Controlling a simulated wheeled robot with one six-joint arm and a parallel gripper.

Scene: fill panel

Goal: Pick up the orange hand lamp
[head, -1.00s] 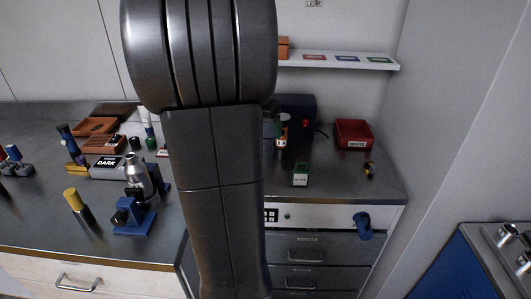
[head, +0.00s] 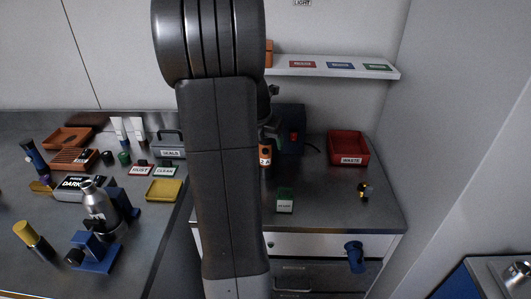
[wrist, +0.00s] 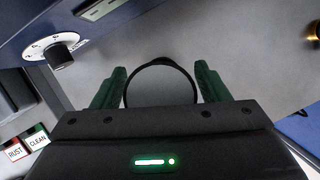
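An orange object with a white label (head: 265,155) stands on the bench beside my arm in the head view. It may be the orange hand lamp, but my arm hides most of it. My gripper (head: 272,112) is partly hidden behind my arm, above that object. In the wrist view the green fingers of my gripper (wrist: 161,68) are apart. A round grey disc with a black rim (wrist: 160,86) lies between and below them, with slight gaps at its sides. No orange shows there, and I cannot tell whether the disc is the lamp.
A dark blue instrument (head: 291,130) stands close behind, its dial (wrist: 62,48) showing in the wrist view. A red waste bin (head: 348,148), a green-topped block (head: 285,200) and a small brass item (head: 364,191) are to the right. A shelf (head: 335,68) hangs above. Several tools crowd the left bench.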

